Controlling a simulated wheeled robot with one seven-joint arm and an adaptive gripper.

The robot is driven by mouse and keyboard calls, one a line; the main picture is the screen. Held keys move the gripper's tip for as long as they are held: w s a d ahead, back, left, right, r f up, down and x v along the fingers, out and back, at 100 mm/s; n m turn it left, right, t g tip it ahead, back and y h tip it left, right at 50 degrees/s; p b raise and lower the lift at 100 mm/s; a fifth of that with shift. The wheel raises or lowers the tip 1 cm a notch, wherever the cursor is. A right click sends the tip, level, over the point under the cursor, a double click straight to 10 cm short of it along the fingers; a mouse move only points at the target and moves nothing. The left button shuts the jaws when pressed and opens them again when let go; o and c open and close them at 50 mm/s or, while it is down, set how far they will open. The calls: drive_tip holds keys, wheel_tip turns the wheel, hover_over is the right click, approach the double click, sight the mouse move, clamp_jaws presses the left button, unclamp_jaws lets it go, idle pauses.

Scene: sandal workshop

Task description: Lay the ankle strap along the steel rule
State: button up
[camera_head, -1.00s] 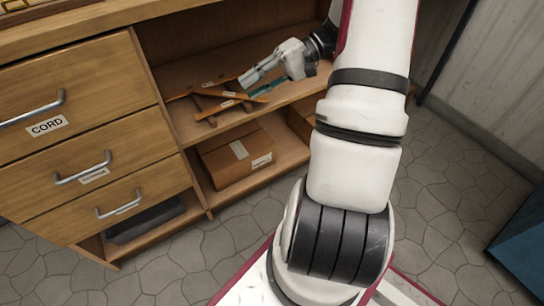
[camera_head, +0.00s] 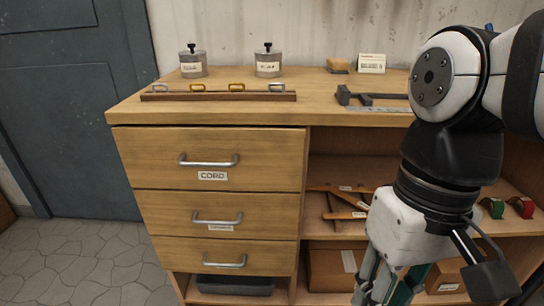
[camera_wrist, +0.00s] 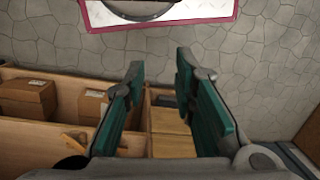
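Orange-brown leather pieces with small white tags (camera_head: 345,214) lie on the cabinet's open upper shelf; I cannot tell which is the ankle strap. A grey strip with markings, like a steel rule (camera_head: 378,109), lies along the front edge of the bench top, partly hidden at its right by my arm. My gripper (camera_head: 382,285) hangs in front of the shelves, fingers down. In the wrist view its two teal-padded fingers (camera_wrist: 158,75) are apart with nothing between them.
A dark clamp-like tool (camera_head: 365,97) lies behind the rule. A wooden rack (camera_head: 220,96) with metal loops and two lidded jars (camera_head: 268,64) stand at left on the bench top. Red and green rolls (camera_head: 521,207) sit on the right shelf. A carton (camera_head: 330,270) is below.

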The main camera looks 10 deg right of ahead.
drive_tip(key=shift+s+d+f+t+h, duration=0.15)
drive_tip(key=shift+s+d+t+h, duration=0.15)
drive_tip(key=shift+s, duration=0.35)
drive_tip(key=shift+s+d+f+t+h, duration=0.2)
drive_tip(key=shift+s+h, duration=0.1)
drive_tip(key=shift+s, duration=0.3)
